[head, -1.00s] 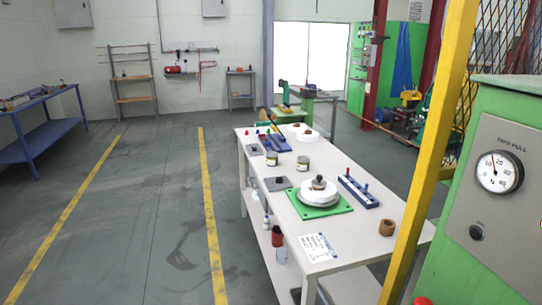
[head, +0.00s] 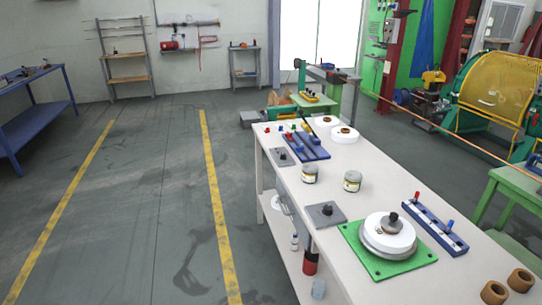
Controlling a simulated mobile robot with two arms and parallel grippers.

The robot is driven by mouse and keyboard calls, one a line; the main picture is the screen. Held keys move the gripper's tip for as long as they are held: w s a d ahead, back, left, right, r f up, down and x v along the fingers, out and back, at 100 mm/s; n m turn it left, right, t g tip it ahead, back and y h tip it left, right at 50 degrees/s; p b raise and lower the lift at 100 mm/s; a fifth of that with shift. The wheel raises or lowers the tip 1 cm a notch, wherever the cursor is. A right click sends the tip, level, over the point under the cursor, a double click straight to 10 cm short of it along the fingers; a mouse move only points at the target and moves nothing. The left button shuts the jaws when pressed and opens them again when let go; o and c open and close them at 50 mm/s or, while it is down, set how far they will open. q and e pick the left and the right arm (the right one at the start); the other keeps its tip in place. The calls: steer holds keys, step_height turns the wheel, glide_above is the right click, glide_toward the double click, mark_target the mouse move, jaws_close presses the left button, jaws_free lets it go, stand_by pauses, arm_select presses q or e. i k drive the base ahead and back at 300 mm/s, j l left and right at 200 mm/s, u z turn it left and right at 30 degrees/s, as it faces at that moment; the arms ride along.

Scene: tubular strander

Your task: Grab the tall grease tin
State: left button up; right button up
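Two small tins with grey lids and pale, yellowish labels stand upright on the white workbench (head: 375,168). Nothing covers either tin. Neither of my grippers is in view.
A green plate (head: 356,243) with stacked white discs (head: 388,232) and a blue rack (head: 436,230) lie nearer on the bench. A grey plate (head: 326,215) lies in front of the tins. Behind them is another blue rack (head: 307,147). The floor left of the bench is clear.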

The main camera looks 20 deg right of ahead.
mark_target(309, 171)
steer(key=i+j+z, duration=0.15)
steer(key=i+z, duration=0.25)
steer(key=i, duration=0.2)
steer(key=i+j+z, duration=0.35)
steer(key=i, duration=0.25)
steer(key=i+j+z, duration=0.4)
steer(key=i+j, duration=0.05)
steer(key=i, duration=0.1)
